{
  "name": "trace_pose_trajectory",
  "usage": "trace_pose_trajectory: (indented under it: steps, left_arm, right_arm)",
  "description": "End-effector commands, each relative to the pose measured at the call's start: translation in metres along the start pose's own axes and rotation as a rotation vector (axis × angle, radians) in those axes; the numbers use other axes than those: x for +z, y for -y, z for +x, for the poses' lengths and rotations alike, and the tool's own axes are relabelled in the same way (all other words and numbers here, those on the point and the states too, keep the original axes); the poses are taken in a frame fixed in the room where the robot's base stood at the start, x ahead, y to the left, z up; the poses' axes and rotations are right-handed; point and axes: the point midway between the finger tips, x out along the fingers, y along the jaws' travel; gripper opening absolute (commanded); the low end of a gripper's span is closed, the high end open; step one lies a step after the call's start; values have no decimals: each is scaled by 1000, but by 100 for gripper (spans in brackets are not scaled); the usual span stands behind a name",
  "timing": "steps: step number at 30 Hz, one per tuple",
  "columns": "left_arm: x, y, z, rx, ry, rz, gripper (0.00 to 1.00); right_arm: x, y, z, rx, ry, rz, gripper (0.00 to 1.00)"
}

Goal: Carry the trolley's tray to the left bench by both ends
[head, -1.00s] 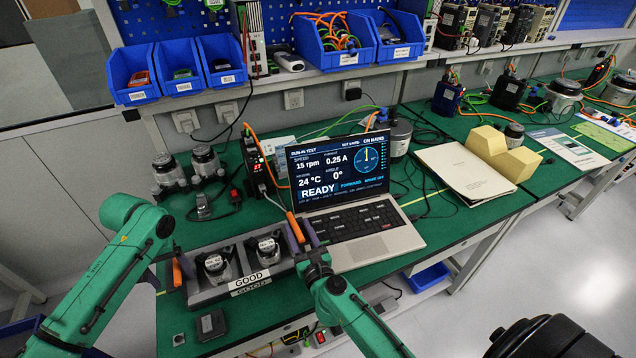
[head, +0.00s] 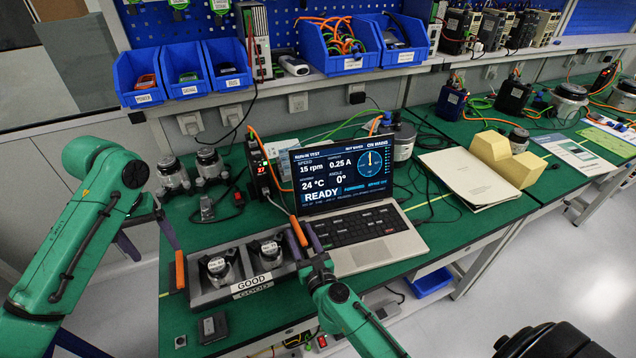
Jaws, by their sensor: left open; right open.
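The tray (head: 204,297) is dark grey, carries a GOOD label and holds two round actuators (head: 217,268) (head: 271,250). It rests flat on the near left part of the green bench (head: 180,325). Orange handles (head: 180,270) (head: 297,231) stand at its two ends. My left gripper (head: 154,250) is open and empty, with its purple fingers spread just left of the tray's left handle. My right gripper (head: 306,236) is open at the right handle, its fingers close around or beside it. Contact there cannot be told. I cannot make out the trolley.
A laptop (head: 372,257) reading READY stands close right of the tray. Two loose actuators (head: 172,175) (head: 210,163) and cables lie behind it. A small dark box (head: 212,327) lies in front. Blue bins (head: 186,78) line the shelf above.

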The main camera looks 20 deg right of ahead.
Motion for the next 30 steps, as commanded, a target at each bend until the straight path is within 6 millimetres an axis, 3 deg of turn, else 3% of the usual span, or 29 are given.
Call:
trace_pose_trajectory:
  steps: [9, 14, 30]
  left_arm:
    - [0, 0, 0, 1, -1, 0, 84]
    - [0, 0, 0, 1, -1, 0, 84]
    - [0, 0, 0, 1, -1, 0, 84]
  right_arm:
    - [-2, 0, -79, 4, -6, -3, 51]
    - [-1, 0, -108, 2, -4, -2, 51]
    - [0, 0, -115, 0, -1, 1, 51]
